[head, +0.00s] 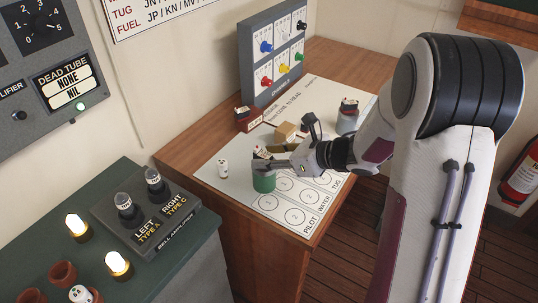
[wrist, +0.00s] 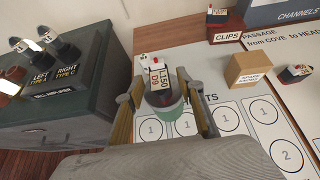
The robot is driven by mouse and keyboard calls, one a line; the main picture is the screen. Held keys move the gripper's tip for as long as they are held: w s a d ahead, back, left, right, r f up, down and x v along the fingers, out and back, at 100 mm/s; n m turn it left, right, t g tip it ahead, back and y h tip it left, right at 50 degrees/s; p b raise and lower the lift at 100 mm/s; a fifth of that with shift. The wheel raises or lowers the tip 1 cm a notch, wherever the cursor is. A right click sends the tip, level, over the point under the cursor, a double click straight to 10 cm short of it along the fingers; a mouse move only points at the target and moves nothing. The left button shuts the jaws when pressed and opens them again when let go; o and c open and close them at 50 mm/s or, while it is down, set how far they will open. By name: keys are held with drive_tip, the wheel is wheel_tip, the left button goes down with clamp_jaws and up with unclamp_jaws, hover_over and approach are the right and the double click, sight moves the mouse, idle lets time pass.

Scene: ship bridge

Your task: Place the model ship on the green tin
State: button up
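The model ship (wrist: 160,78), with a white and tan label reading LL50 D9 and a dark hull, sits between my fingers in the wrist view. The green tin (head: 264,183) stands on the chart table below my gripper (head: 268,160); it also shows in the wrist view (wrist: 170,118) directly under the ship. The ship appears to be over the tin's top; whether it touches is hard to tell. My gripper fingers (wrist: 160,82) stand on both sides of the ship with small gaps visible, so they look open.
A small white can (head: 223,169) stands left of the tin. A cardboard box (head: 285,131) and another ship (wrist: 295,72) lie beyond. A grey tin (head: 347,122) bears a ship at the right. The CLIPS box (head: 248,122) and channels panel (head: 272,60) stand at the back.

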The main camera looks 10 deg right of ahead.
drive_tip(key=shift+r, duration=0.1)
idle(0.3)
drive_tip(key=shift+s+d+r, duration=0.25)
drive_tip(key=shift+d+r, duration=0.05)
drive_tip(key=shift+d, duration=0.05)
drive_tip(key=v, duration=1.1)
idle(0.4)
